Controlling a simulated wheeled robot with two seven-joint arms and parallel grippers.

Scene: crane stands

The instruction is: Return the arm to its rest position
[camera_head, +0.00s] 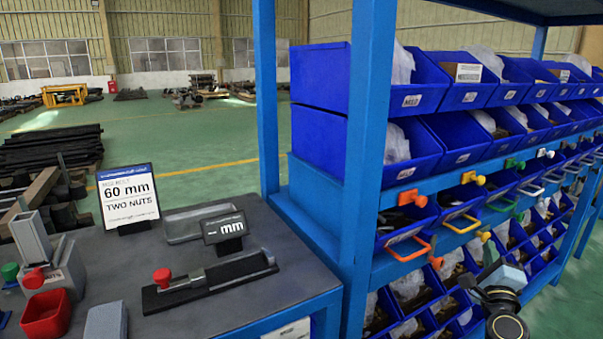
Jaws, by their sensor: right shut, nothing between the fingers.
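My right gripper (472,284) is at the lower right, in front of the blue bin rack. Its fingers are closed and empty, and it stands apart from the workbench. Part of my right arm, with grey and black links, shows around it and is cut off by the bottom edge. I cannot tell whether the gripper touches a bin. My left gripper is not in view.
The blue rack (362,140) holds rows of blue bins (405,100) with coloured handles. The dark workbench (235,312) carries a black gauge fixture (210,284), a "60 mm TWO NUTS" sign (128,196) and a red bin (46,314).

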